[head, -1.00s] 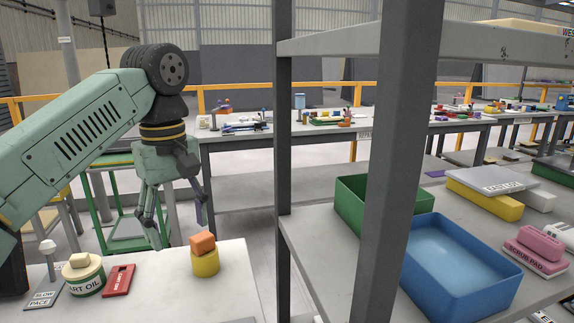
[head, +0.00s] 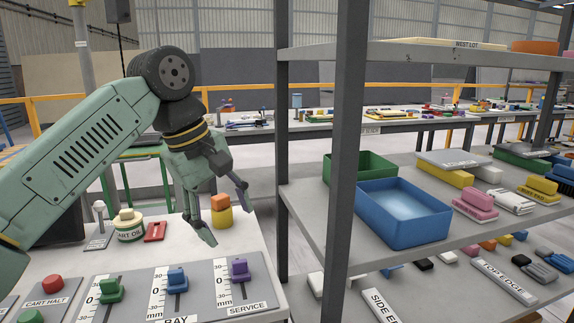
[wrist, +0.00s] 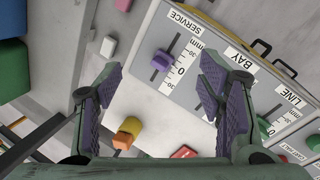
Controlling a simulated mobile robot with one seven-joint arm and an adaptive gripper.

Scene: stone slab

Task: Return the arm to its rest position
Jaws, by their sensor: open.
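My gripper (head: 228,213) is open and empty in the head view, above the grey worktop (head: 235,245) at the left. Its fingers point down and to the right, close in the picture to a yellow cylinder (head: 222,217) with an orange block (head: 220,201) on it. In the wrist view both fingers (wrist: 160,85) are spread with nothing between them. The wrist view also shows the purple slider (wrist: 162,60) of the service panel and the yellow cylinder (wrist: 122,141) with the orange block (wrist: 132,125).
Slider panels (head: 205,312) line the worktop's front. A shelf rack with a dark post (head: 345,150) rises at the right, holding a blue bin (head: 400,235) and a green bin (head: 345,168).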

